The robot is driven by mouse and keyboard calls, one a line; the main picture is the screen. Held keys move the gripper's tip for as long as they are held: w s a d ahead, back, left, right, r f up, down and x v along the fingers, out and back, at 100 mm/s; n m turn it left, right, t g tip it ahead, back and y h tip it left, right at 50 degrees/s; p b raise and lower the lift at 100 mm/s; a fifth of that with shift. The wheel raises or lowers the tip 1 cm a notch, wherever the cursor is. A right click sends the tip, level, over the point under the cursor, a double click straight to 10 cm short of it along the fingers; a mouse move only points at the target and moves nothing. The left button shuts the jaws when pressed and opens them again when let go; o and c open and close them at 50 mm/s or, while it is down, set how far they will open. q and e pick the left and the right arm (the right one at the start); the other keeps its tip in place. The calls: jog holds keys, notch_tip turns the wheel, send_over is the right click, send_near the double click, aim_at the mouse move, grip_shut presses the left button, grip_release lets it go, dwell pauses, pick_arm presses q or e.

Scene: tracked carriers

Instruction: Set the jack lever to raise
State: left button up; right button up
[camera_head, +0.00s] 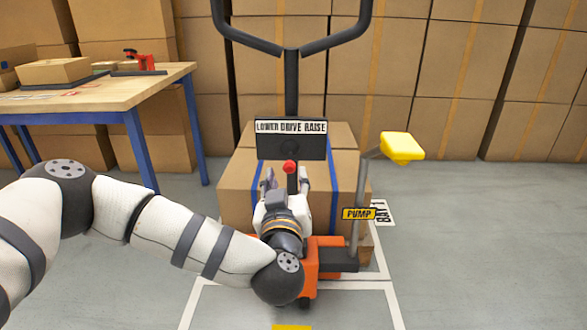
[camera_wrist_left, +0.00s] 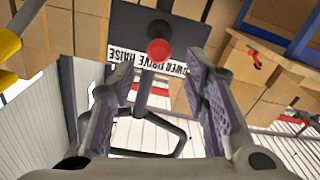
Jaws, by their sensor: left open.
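The jack lever shows as a red knob (camera_head: 289,167) below the dark control panel (camera_head: 291,148), near the panel's middle. The label (camera_head: 291,127) above reads LOWER DRIVE RAISE from left to right. The lever stands roughly under DRIVE. My left gripper (camera_head: 284,179) is open, just in front of and below the knob. In the left wrist view the knob (camera_wrist_left: 158,51) sits ahead of the gap between the open fingers (camera_wrist_left: 163,78), with nothing held. Whether a finger touches the lever, I cannot tell. My right gripper is not in view.
A pump pedal with a yellow pad (camera_head: 402,147) stands to the right on a grey post. A black handle (camera_head: 292,45) rises behind the panel. A strapped carton (camera_head: 237,190) sits behind my gripper. A workbench (camera_head: 110,95) stands at left. Floor at right is clear.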

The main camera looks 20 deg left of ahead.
aim_at(289, 168)
pick_arm(q)
jog(key=b+x, duration=0.1)
jog(key=x, duration=0.5)
jog(key=shift+w+f, duration=0.1)
jog(key=shift+w, duration=0.1)
grip_shut()
